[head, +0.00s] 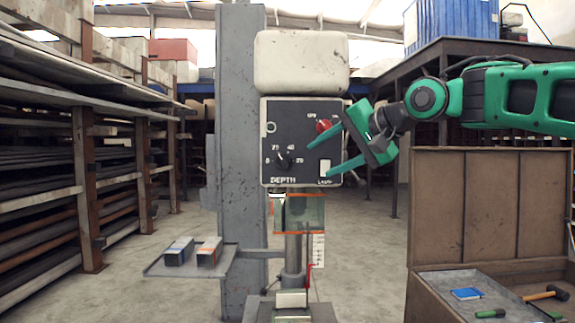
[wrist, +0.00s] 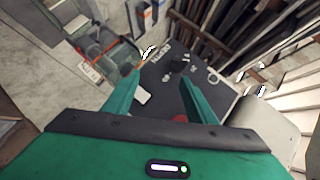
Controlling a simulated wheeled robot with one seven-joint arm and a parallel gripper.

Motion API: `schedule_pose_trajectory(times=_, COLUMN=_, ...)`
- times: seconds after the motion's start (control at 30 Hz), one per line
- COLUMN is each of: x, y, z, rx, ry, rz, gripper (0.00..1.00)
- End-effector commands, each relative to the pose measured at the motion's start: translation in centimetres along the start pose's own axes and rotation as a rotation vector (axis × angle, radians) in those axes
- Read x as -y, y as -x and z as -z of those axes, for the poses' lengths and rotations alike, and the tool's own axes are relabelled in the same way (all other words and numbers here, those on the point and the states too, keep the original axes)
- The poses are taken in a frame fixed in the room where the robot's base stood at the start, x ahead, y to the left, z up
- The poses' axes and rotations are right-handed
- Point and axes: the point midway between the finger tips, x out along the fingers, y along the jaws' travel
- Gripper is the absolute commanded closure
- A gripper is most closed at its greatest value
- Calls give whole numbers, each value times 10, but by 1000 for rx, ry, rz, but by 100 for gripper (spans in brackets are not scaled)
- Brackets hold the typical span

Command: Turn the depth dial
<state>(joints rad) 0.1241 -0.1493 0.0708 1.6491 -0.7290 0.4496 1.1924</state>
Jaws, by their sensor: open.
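The depth dial (head: 283,163) is a small black knob on the lower left of the drill press's dark control panel (head: 300,142), above the word DEPTH. In the wrist view the dial (wrist: 178,64) shows beyond and between the fingertips. My green gripper (head: 338,141) is open at the right side of the panel, its fingers pointing left. It holds nothing and is apart from the dial. In the wrist view my gripper (wrist: 160,76) has both fingers spread over the panel.
A red knob (head: 324,126) and a pale switch (head: 325,166) sit on the panel near my fingers. Below are a clear guard (head: 304,214) and a side tray (head: 160,271) with two small boxes. A brown tool chest (head: 490,200) stands right. Shelves line the left.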

Motion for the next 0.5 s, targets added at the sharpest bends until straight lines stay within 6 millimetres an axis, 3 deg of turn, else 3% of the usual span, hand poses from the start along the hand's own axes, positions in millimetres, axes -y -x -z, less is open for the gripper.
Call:
schedule_pose_trajectory(times=0.03, x=16, y=-2, z=-2, rx=12, ry=-6, rz=32, gripper=48)
schedule_pose_trajectory(times=0.13, x=32, y=-4, z=-7, rx=30, ry=-17, rz=67, gripper=48)
schedule_pose_trajectory(times=0.27, x=35, y=-13, z=-9, rx=35, ry=-21, rz=74, gripper=48)
schedule_pose_trajectory(times=0.5, x=37, y=-53, z=-10, rx=35, ry=-21, rz=71, gripper=48)
